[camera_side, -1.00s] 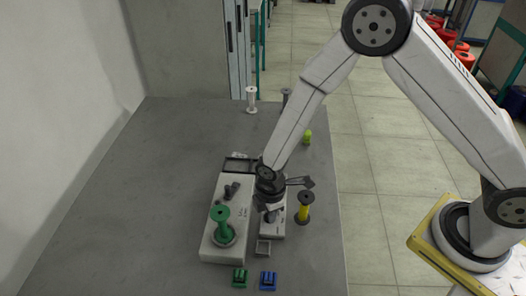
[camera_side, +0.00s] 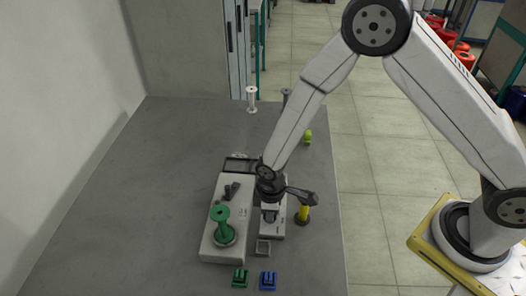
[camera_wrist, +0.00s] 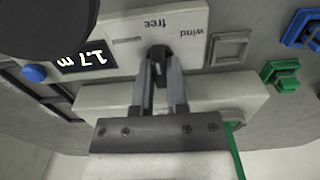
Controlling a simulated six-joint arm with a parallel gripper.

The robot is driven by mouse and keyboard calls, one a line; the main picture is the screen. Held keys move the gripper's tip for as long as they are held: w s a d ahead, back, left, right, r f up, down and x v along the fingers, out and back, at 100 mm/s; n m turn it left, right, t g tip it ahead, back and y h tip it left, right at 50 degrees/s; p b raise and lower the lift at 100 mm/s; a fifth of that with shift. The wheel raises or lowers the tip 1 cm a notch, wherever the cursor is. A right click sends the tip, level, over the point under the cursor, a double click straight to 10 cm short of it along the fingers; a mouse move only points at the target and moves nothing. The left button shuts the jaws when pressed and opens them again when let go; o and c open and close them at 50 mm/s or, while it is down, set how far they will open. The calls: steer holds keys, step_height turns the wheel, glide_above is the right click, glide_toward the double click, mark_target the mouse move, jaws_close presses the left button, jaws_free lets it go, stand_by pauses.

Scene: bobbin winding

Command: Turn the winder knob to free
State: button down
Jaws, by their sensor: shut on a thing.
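The winder (camera_side: 212,248) is a pale box on the grey table, with a green-threaded bobbin (camera_side: 222,222) standing on it. Its lower side panel (camera_side: 278,232) shows in the wrist view (camera_wrist: 118,22) with the words "free" and "wind" printed beside the knob. The small black knob (camera_wrist: 160,58) is between the fingers of my gripper (camera_wrist: 160,80). My gripper is shut on it, and it also shows from the side (camera_side: 268,216). The fingers hide part of the knob, so I cannot tell which word it points to.
A yellow spool (camera_side: 303,213) stands close right of the panel, partly behind my wrist camera. A display (camera_wrist: 86,57) reads 1.7 m. The left table is clear.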

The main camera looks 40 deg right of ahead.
steer(key=c, duration=0.6)
jaws_free()
steer(key=shift+c, duration=0.2)
steer(key=shift+r, duration=0.1)
steer(key=shift+r, duration=3.85)
steer(key=s+d+r+m+t, duration=0.1)
steer(key=s+d+r+m, duration=0.3)
steer(key=d, duration=0.4)
steer(key=s+d+r+m+t, duration=0.1)
steer(key=s+d+r+m, duration=0.2)
steer(key=d+r+m, duration=0.2)
steer(key=d+r, duration=0.1)
steer(key=d, duration=0.1)
steer(key=shift+s+d+t, duration=0.3)
steer(key=shift+s+d, duration=0.1)
